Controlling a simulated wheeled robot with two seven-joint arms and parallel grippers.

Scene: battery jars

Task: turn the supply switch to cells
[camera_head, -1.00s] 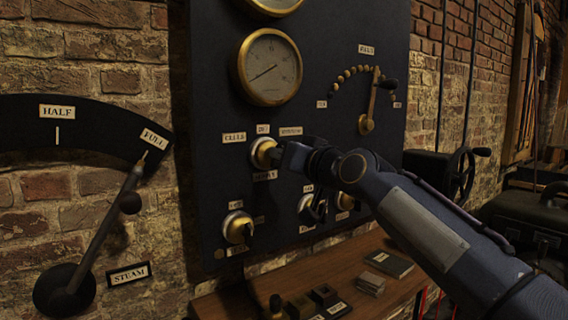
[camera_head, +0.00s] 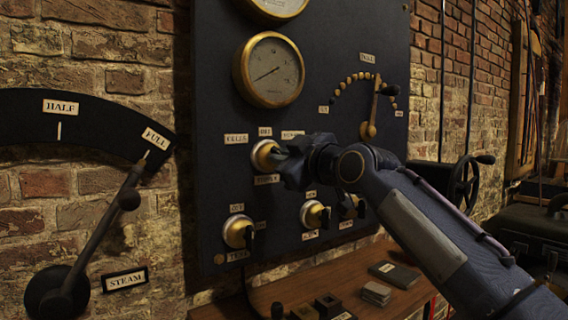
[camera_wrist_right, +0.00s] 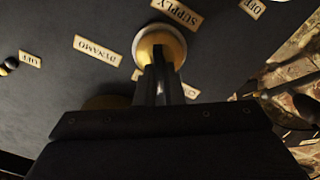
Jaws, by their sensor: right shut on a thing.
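The supply switch (camera_head: 262,154) is a brass round knob on the dark panel. Its CELLS label (camera_head: 236,139) is at upper left, OFF above, DYNAMO at right and SUPPLY (camera_head: 267,180) below. My right gripper (camera_head: 281,160) is shut on the switch's handle, and hides it, so its pointing direction cannot be told. In the right wrist view the brass knob (camera_wrist_right: 160,43) is at the top, with the gripper fingers (camera_wrist_right: 160,80) closed in front of it. There SUPPLY (camera_wrist_right: 176,12) and DYNAMO (camera_wrist_right: 97,50) appear upside down. My left gripper is not in view.
Other brass switches (camera_head: 238,231) (camera_head: 314,213) sit below on the panel, close under my right wrist. A lever dial (camera_head: 369,130) is at upper right and a gauge (camera_head: 268,69) above. A wooden shelf (camera_head: 395,300) with small blocks lies below. A steam lever (camera_head: 105,232) is at left.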

